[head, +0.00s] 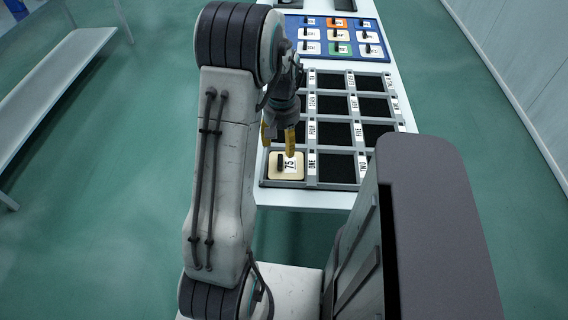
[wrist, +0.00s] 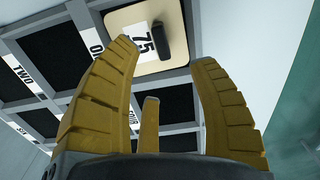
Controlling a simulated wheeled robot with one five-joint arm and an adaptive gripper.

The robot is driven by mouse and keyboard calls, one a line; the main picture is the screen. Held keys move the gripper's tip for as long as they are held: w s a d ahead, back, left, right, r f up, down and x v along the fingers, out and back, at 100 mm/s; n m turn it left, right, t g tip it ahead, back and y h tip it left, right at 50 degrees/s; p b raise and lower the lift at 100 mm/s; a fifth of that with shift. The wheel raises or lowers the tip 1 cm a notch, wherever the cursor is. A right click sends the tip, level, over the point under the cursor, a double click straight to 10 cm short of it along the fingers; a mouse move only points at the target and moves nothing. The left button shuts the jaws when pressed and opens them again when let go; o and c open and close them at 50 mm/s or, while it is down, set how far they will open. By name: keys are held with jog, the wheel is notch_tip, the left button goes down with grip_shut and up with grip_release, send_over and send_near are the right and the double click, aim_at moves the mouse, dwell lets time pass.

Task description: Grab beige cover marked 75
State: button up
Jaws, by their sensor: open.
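The beige cover marked 75 (head: 286,166) sits in the near left corner compartment of the grey panel frame, beside the label ONE. In the wrist view the beige cover (wrist: 121,18) shows a black upright handle and a white 75 label, partly cut off by the top edge. My gripper (head: 279,144) is above and just beyond the cover in the head view. Its yellow fingers (wrist: 168,55) are spread wide with nothing between them. The handle shows past the fingertips, apart from them.
The grey frame (head: 313,185) has several empty black compartments with number-word labels. Behind it, a blue board (head: 291,57) holds several white, orange and green covers with handles. A grey bench (head: 62,62) stands at the left. Green floor lies open around the table.

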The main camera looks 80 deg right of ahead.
aim_at(282, 156)
jog(key=shift+f+p, duration=0.3)
jog(key=shift+f, duration=3.05)
jog(key=shift+o, duration=0.3)
grip_shut()
